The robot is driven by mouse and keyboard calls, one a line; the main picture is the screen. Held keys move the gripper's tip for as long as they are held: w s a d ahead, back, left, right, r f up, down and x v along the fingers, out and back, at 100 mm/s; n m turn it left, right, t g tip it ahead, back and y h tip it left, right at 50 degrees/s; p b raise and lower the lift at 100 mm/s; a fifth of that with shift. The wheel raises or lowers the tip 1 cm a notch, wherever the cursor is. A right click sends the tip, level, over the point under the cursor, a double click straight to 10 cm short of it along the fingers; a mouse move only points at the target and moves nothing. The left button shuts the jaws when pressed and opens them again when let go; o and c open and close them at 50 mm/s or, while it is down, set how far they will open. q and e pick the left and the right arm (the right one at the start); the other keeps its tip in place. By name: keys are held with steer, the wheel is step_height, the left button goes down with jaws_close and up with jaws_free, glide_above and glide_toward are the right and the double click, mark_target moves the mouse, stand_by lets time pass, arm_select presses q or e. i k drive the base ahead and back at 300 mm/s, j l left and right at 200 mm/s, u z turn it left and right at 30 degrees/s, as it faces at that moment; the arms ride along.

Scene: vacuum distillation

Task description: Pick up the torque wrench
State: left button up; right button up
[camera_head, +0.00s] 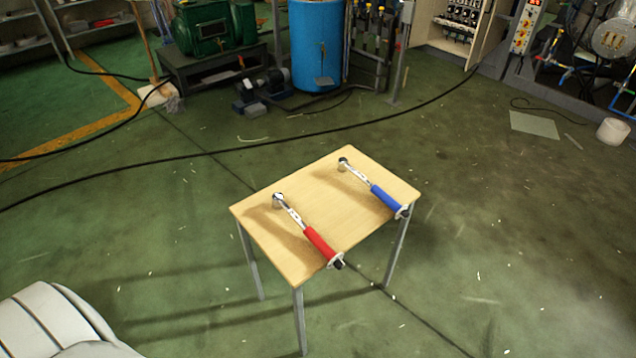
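Two torque wrenches lie on a small wooden-topped table (262,222) with grey metal legs. One has a red handle (320,243) and lies on the left part of the top. The other has a blue handle (385,199) and lies on the right part. Both have silver shafts with their heads toward the back left, and their handle ends reach the table's front right edge. Neither wrench is held. Neither of my grippers is in view.
Green floor (160,230) around the table is mostly clear. Black cables (225,150) run across it behind the table. A blue barrel (317,45), a green machine (215,28) and a small pump (262,85) stand at the back. Control panels stand at the back right.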

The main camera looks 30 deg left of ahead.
mark_target(343, 164)
steer(key=i+l+u, duration=0.1)
steer(key=u, duration=0.35)
steer(key=i+l+u, duration=0.15)
steer(key=u, duration=0.3)
steer(key=i+l+u, duration=0.1)
steer(key=u, duration=0.3)
steer(key=l+u, duration=0.25)
steer(key=u, duration=0.2)
steer(key=l+u, duration=0.35)
steer(key=l, duration=0.4)
steer(key=l+u, duration=0.4)
steer(key=l, duration=0.4)
steer(key=k+l+u, duration=0.1)
steer(key=l+u, duration=0.25)
steer(key=l, duration=0.45)
